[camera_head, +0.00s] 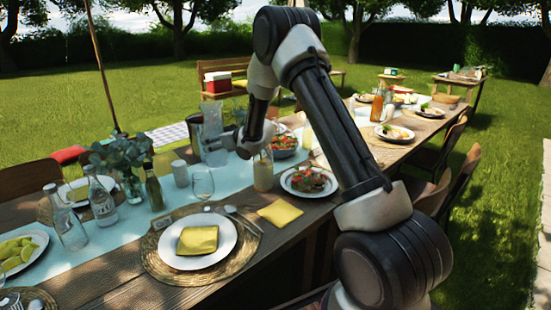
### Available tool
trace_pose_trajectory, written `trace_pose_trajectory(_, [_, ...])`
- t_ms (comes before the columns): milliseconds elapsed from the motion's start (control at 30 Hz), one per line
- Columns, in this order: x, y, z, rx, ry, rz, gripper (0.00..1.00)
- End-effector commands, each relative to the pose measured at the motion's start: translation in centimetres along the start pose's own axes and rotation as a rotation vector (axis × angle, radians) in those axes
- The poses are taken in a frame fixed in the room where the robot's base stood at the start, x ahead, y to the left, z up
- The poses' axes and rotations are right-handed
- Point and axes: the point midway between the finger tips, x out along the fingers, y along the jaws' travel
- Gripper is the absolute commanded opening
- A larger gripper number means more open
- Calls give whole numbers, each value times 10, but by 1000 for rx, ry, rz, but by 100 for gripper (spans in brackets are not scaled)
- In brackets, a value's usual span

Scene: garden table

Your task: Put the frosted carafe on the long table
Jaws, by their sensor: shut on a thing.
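The frosted carafe (212,114) is a tall, pale, translucent vessel, upright over the light runner of the long table (113,291). My gripper (216,142) reaches it from the right and is shut on its lower part. The fingers are small in this view and partly blend with the carafe. I cannot tell whether its base touches the runner or hangs just above it.
Glass bottles (101,201) and a leafy vase (131,184) stand left. Chairs line the right side.

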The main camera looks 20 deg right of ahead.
Motion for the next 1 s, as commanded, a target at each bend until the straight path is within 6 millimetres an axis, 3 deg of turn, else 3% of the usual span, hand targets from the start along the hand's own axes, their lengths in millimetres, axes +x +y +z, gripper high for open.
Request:
trace_pose_trajectory(167, [1, 5, 9, 12, -1, 28, 23])
trace_pose_trajectory(500, [20, 5, 60, 14, -1, 34, 23])
trace_pose_trajectory(1000, [35, 5, 101, 13, 1, 34, 23])
